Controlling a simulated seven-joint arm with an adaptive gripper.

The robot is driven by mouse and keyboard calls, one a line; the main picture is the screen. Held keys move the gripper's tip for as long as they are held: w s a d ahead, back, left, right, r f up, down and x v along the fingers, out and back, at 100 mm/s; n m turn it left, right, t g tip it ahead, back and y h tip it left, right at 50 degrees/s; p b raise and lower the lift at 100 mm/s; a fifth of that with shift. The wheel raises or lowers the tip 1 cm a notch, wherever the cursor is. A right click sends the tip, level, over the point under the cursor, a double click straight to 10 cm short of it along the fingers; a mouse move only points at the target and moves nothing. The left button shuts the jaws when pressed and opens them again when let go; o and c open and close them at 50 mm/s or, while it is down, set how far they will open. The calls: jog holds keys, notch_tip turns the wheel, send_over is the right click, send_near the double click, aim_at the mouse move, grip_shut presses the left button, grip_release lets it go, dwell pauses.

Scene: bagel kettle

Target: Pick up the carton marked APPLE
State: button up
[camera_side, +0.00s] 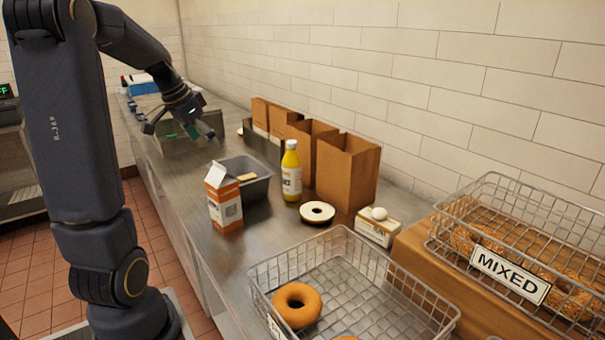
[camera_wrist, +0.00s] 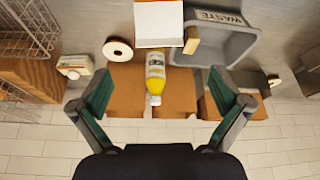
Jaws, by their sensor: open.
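An orange and white gable-topped carton (camera_side: 225,200) stands upright on the counter in front of the grey tub; its print is too small to read. In the wrist view a white-topped carton (camera_wrist: 159,22) shows at the top edge, beside the tub. My gripper (camera_side: 182,131) is open and empty, raised above the counter beyond the carton and tub in the side view. Nothing touches the fingers.
The yellow bottle (camera_side: 291,172) stands right of the tub (camera_side: 262,188), marked WASTE in the wrist view. Brown paper bags (camera_side: 347,172) line the wall. A ring (camera_side: 317,213), a small box (camera_side: 378,230) and a wire basket (camera_side: 345,239) stand nearer. Counter left of the carton is bare.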

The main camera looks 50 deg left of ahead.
aim_at(219, 170)
jog(key=x, duration=0.7)
jog(key=shift+d+f, duration=0.1)
jog(key=x, duration=0.5)
jog(key=shift+s+f, duration=0.3)
jog(key=shift+s, duration=0.05)
jog(key=c, duration=1.7)
jog(key=shift+c, duration=0.5)
jog(key=shift+r, duration=0.2)
